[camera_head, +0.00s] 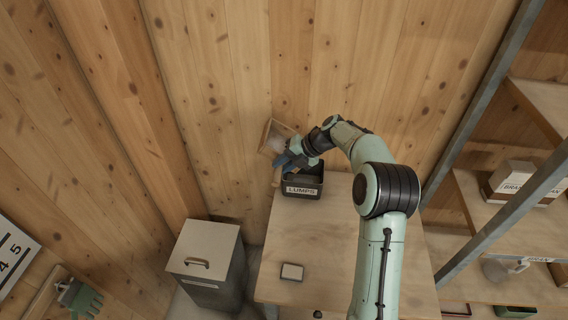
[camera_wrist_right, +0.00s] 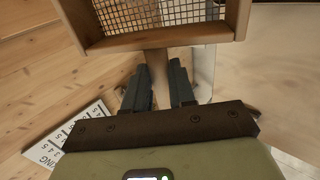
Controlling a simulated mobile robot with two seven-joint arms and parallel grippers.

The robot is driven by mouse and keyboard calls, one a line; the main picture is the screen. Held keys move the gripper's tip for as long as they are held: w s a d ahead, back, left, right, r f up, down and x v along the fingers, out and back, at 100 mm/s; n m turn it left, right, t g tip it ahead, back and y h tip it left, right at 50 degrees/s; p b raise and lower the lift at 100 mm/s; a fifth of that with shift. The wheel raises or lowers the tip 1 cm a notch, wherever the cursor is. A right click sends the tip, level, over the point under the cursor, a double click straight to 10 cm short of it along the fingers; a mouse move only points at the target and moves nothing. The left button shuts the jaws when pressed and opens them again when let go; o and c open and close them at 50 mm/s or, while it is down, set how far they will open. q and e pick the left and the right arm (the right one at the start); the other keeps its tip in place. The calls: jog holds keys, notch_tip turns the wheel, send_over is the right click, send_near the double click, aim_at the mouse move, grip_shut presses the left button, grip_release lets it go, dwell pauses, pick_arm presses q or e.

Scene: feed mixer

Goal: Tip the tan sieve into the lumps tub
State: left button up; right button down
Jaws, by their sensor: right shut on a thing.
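The tan sieve (camera_head: 279,136) has a wooden frame. In the head view it is tipped steeply on its side, above the back left of the lumps tub and close to the plank wall. My right gripper (camera_head: 286,160) is shut on its handle. The right wrist view shows the sieve's wire mesh and frame (camera_wrist_right: 160,39) ahead of the fingers (camera_wrist_right: 163,92), with the handle between them. The dark lumps tub (camera_head: 303,191), labelled LUMPS, stands on the table under my right gripper. Its inside is partly hidden by the arm. My left gripper is not in view.
A grey lidded bin (camera_head: 205,262) stands left of the table. Shelves (camera_head: 500,240) with a box and a clear jug stand at the right.

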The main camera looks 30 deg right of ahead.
jog(key=shift+w+a+f+g+h, duration=0.2)
jog(key=shift+f+g+h, duration=0.15)
jog(key=shift+g+h, duration=0.4)
jog(key=shift+w+a+f+g+h, duration=0.1)
jog(key=shift+a+f+g+h, duration=0.2)
jog(key=shift+g+h, duration=0.45)
jog(key=shift+w+f+g+h, duration=0.2)
jog(key=shift+g+h, duration=0.3)
jog(key=shift+h, duration=0.4)
jog(key=shift+r, duration=0.15)
jog(key=shift+r, duration=0.4)
